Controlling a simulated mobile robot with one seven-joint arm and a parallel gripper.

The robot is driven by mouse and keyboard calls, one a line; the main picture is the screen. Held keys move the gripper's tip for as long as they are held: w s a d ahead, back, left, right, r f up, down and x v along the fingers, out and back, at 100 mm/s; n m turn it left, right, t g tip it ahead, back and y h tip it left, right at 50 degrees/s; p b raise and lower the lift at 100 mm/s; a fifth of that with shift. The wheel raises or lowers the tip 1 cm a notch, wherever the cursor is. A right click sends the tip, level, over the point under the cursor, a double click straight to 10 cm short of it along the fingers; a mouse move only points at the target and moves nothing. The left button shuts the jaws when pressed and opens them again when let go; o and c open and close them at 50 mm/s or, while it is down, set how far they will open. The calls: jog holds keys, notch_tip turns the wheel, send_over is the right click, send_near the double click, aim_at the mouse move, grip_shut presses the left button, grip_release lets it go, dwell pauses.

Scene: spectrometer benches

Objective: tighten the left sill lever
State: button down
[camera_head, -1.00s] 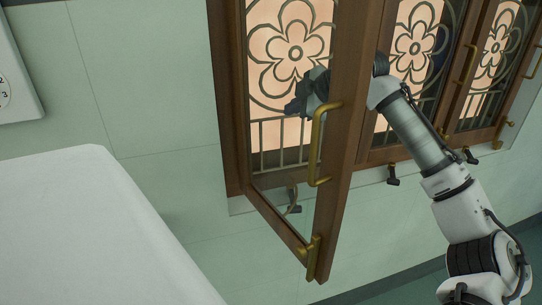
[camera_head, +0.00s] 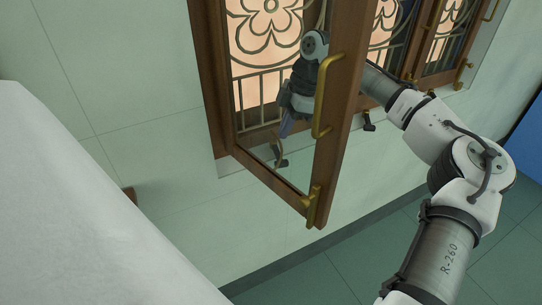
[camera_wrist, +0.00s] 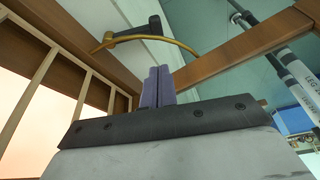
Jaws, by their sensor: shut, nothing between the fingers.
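The left sill lever (camera_head: 281,161) is a small dark handle on the pale window sill, seen through the open sash's glass in the head view. In the wrist view, the dark lever (camera_wrist: 137,32) is ahead of the fingertips, with a curved brass piece (camera_wrist: 170,44) beside it. My gripper (camera_head: 285,130) is behind the open sash, pointing down just above the lever. Its purple fingers (camera_wrist: 155,72) are shut and empty. I see no contact with the lever, though the brass piece partly overlaps it.
The open wooden sash (camera_head: 341,120), with a brass handle (camera_head: 320,97) and latch (camera_head: 312,206), stands between the head camera and my gripper. A second sill lever (camera_head: 369,122) is farther right. A white surface (camera_head: 80,220) fills the lower left.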

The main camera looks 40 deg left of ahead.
jog(key=p+x, duration=0.1)
jog(key=x, duration=0.9)
jog(key=shift+p, duration=0.3)
jog(key=shift+d+r+p, duration=0.1)
jog(key=shift+d+p, duration=0.05)
jog(key=shift+p, duration=0.2)
